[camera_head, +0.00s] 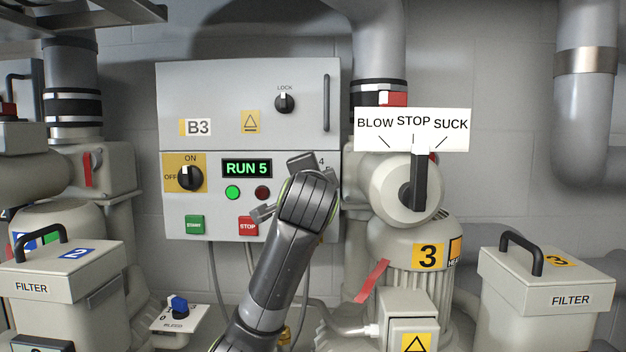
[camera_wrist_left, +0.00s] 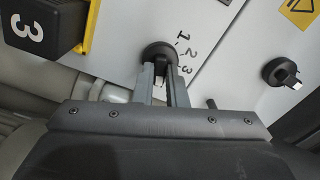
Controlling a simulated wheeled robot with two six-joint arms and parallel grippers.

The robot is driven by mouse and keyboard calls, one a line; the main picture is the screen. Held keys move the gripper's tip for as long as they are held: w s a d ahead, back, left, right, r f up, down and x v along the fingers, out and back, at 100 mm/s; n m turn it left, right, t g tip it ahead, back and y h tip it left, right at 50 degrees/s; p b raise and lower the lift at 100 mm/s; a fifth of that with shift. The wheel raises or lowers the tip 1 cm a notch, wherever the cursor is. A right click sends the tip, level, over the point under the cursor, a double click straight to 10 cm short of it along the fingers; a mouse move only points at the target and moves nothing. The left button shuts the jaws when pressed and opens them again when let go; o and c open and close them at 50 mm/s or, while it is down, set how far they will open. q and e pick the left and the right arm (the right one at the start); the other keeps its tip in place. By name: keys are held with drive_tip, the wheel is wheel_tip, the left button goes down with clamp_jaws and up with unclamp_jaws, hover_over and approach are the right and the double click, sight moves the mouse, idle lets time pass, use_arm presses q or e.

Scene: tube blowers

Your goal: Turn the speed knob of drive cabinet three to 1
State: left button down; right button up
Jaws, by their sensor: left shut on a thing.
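Drive cabinet three is the grey cabinet (camera_head: 222,85) labelled B3 in the head view. Its display (camera_head: 246,168) reads RUN 5. My left gripper (camera_wrist_left: 163,77) is shut on the knob's grip, one finger on each side. The fingers partly cover the knob, so I cannot tell its exact setting. My right gripper is not in view.
On the cabinet are a LOCK knob (camera_head: 285,103), an ON/OFF switch (camera_head: 190,178), a START button (camera_head: 195,225) and a STOP button (camera_head: 248,226). The blower lever (camera_head: 419,180) stands close to the right. Filter boxes (camera_head: 572,298) flank the space.

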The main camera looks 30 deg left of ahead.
use_arm(q)
drive_tip(key=n+b, duration=0.3)
drive_tip(key=n, duration=0.2)
drive_tip(key=shift+a+f+b, duration=0.1)
drive_tip(key=shift+b, duration=0.3)
drive_tip(key=n+b, duration=0.3)
drive_tip(key=shift+n, duration=0.4)
drive_tip(key=n+b, duration=1)
drive_tip(key=shift+s+a+n+b, duration=0.2)
drive_tip(key=shift+a+n+b, duration=0.05)
drive_tip(key=shift+n+b, duration=0.15)
drive_tip(key=n+b, duration=0.3)
drive_tip(key=n, duration=0.1)
drive_tip(key=shift+a+n+b, duration=0.1)
drive_tip(key=shift+n+b, duration=0.9)
drive_tip(key=shift+n, duration=0.3)
